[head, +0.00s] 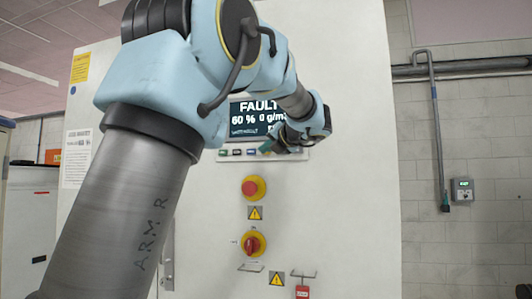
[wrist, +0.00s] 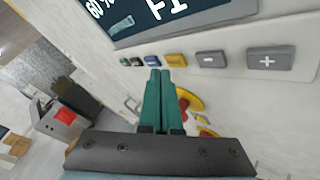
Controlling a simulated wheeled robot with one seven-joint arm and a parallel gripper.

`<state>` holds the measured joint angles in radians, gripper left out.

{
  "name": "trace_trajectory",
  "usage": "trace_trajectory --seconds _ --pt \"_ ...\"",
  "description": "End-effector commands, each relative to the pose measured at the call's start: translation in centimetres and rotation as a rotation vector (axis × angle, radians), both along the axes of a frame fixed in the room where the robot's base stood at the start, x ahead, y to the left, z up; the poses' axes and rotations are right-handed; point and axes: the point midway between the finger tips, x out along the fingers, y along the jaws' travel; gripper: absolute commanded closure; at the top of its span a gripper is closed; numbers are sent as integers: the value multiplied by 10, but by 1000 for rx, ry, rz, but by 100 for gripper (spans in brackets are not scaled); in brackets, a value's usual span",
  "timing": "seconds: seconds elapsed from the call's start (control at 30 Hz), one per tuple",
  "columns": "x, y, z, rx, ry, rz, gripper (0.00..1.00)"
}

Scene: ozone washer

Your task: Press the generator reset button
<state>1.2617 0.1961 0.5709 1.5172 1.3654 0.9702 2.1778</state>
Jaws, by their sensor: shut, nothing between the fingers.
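The washer's control panel shows a dark display (head: 250,118) reading "FAULT" and "60 %"; part of it is also in the wrist view (wrist: 170,18). A row of buttons runs below it. In the wrist view I see a green button (wrist: 124,62), a dark one (wrist: 137,61), a blue one (wrist: 152,60), a yellow one (wrist: 176,60), a grey minus (wrist: 210,59) and a grey plus (wrist: 270,60). I cannot read which is the reset. My gripper (wrist: 157,74), with teal fingers, is shut and empty. Its tips appear just below the blue and yellow buttons; contact cannot be told.
Below the panel are a red emergency stop (head: 253,188) on yellow and a red rotary switch (head: 252,244) on yellow. A red tag (head: 302,292) hangs lower. A small wall box (head: 463,189) and pipe (head: 436,130) are at right.

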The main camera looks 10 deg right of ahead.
Motion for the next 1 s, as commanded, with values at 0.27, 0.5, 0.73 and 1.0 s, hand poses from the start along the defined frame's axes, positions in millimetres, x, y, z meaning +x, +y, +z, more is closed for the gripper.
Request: trace_trajectory --seconds 0.27,0.5,0.73,1.0 --pt "0 0 0 0 0 0 100" --pt "0 0 0 0 0 0 100" --pt "6 -3 2 1 0 2 100" --pt "8 -4 0 0 0 0 100"
